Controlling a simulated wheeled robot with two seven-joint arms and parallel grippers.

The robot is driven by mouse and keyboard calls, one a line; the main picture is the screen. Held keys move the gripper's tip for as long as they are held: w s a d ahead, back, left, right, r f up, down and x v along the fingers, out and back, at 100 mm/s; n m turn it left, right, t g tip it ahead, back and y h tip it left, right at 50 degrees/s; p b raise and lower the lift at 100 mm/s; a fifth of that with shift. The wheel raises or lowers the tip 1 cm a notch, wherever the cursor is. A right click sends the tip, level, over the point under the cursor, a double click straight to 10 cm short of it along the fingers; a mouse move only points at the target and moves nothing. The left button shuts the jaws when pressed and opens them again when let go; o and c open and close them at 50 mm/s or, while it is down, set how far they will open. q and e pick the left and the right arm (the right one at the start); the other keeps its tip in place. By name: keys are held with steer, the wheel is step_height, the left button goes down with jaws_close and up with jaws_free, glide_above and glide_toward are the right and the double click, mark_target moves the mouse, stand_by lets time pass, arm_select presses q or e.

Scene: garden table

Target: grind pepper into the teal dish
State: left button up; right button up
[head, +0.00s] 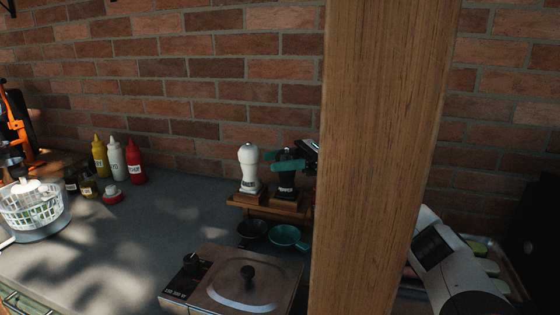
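The teal dish (288,236) stands on the grey counter in front of a small wooden stand, to the right of a similar black dish (251,230). Two mills stand upright on the stand: a white one (249,165) at the left and a dark one (287,184) at the right. Their labels are too small to read. My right gripper (285,160) comes from behind the wooden post, its teal fingers at the head of the dark mill. One finger crosses in front of the mill; whether they press on it I cannot tell. My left gripper is not in view.
The wooden post (385,160) hides much of my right arm. A lidded metal cooker (243,285) stands in front of the dishes. Sauce bottles (117,160) and a white basket (33,207) are at the left. The counter between (170,220) is clear.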

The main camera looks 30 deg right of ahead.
steer(key=o, duration=0.4)
steer(key=shift+b+v, duration=0.8)
steer(key=shift+v, duration=5.2)
